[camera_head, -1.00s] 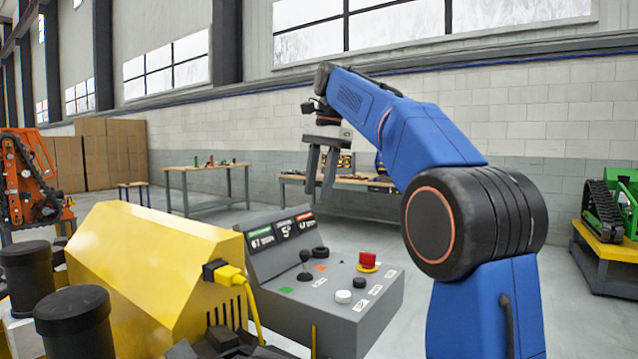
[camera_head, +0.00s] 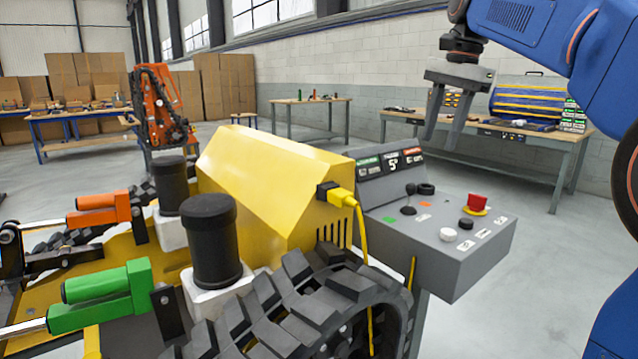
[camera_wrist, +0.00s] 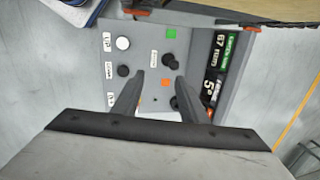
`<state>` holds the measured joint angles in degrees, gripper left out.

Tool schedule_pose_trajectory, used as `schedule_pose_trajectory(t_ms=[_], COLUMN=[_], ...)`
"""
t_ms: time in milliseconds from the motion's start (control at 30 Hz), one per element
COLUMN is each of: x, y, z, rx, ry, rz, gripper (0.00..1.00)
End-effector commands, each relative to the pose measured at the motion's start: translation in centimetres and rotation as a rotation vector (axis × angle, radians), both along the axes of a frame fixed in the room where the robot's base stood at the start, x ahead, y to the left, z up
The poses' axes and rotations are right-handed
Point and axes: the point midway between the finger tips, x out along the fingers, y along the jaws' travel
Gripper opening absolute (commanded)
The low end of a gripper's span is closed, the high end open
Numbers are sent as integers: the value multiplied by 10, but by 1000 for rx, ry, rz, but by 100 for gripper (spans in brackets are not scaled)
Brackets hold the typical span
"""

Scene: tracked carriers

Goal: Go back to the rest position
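My gripper (camera_head: 447,118) hangs at the upper right of the head view, pointing down above the grey control console (camera_head: 448,262). Its two fingers are apart with nothing between them. In the wrist view the fingers of my gripper (camera_wrist: 155,88) also stand apart, with the console's panel (camera_wrist: 140,50) below them. The console has a red button (camera_head: 477,202) on a yellow base, a white knob (camera_head: 448,234), a black knob (camera_head: 465,223) and a black joystick (camera_head: 409,204). The gripper appears clear of the console.
A yellow tracked carrier (camera_head: 262,185) stands left of the console, with a yellow plug and cable (camera_head: 338,194) on it. Workbenches (camera_head: 312,104) stand behind. Floor is open right of the console.

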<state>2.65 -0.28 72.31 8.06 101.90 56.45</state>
Motion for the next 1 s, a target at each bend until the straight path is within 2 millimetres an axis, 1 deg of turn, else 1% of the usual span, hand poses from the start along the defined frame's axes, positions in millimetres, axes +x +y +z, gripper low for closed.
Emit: schedule_pose_trajectory(t_ms=[33,267,467,667,700,867,1000], x=[-14,-68,-118,-168,-177,-214,-249], y=[1,1,0,-2,-3,-5,-7], z=[-8,-54,-104,-162,-175,-224,-274], rx=[-8,-60,-116,-178,-191,-242,-293], ry=[-16,-94,-157,-215,-225,-264,-297], rz=[32,202,354,508,537,653,763], gripper=[39,39,39,39,39,39,39])
